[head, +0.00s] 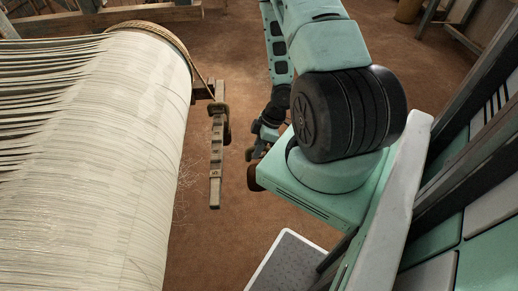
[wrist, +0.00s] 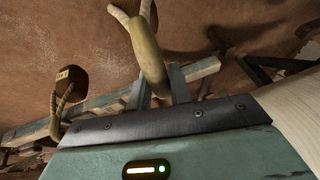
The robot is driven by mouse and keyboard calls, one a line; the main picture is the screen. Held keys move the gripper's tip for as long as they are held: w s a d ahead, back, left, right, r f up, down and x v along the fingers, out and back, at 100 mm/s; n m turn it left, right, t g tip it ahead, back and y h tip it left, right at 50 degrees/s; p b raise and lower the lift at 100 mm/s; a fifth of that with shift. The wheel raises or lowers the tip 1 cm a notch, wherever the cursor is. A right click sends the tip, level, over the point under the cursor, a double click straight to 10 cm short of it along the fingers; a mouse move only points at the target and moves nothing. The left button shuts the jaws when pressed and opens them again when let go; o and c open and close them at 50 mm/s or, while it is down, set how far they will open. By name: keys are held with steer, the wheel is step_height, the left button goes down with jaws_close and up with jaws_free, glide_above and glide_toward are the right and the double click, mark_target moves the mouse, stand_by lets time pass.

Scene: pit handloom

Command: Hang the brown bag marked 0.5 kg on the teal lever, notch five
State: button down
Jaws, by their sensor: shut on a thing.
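My gripper (wrist: 159,90) is shut on an olive, ring-like handle (wrist: 148,55), with pale cords running from it out of the wrist view. The load on those cords is cut off there, so its marking is hidden. A long notched lever (wrist: 100,104) with a teal-grey face runs behind the fingers; whether the handle touches it is unclear. Another bag (wrist: 73,78), brown, hangs by cords at the lever's left part; its small label is too small to read. In the head view the lever (head: 216,165) stands left of my gripper (head: 257,134), with a visible gap.
The large warp-wound beam (head: 110,150) fills the left of the head view and shows at the right of the wrist view (wrist: 295,105). Bare brown floor (head: 225,235) lies below the lever. A pale speckled panel (head: 287,262) is at the bottom.

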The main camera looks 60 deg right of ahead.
steer(key=shift+w+a+f+b, duration=0.15)
steer(key=shift+w+a+b, duration=0.3)
steer(key=shift+w+a, duration=1.3)
steer(key=shift+w+a+f+b, duration=0.15)
steer(key=shift+w+a+b, duration=0.35)
steer(key=shift+w+a, duration=1.2)
steer(key=shift+w+a+f+b, duration=0.15)
steer(key=shift+w+a+b, duration=0.3)
steer(key=shift+w+a, duration=1.3)
steer(key=shift+w+d+f+b, duration=0.3)
steer(key=shift+d+f+b, duration=0.1)
steer(key=shift+f, duration=0.2)
steer(key=shift+w+d+f+b, duration=0.3)
steer(key=shift+f+b, duration=0.1)
steer(key=shift+f, duration=0.2)
steer(key=shift+f, duration=0.25)
steer(key=c, duration=1.2)
jaws_free()
steer(key=p+v, duration=0.9)
steer(key=v, duration=0.8)
steer(key=shift+s+d+r, duration=0.15)
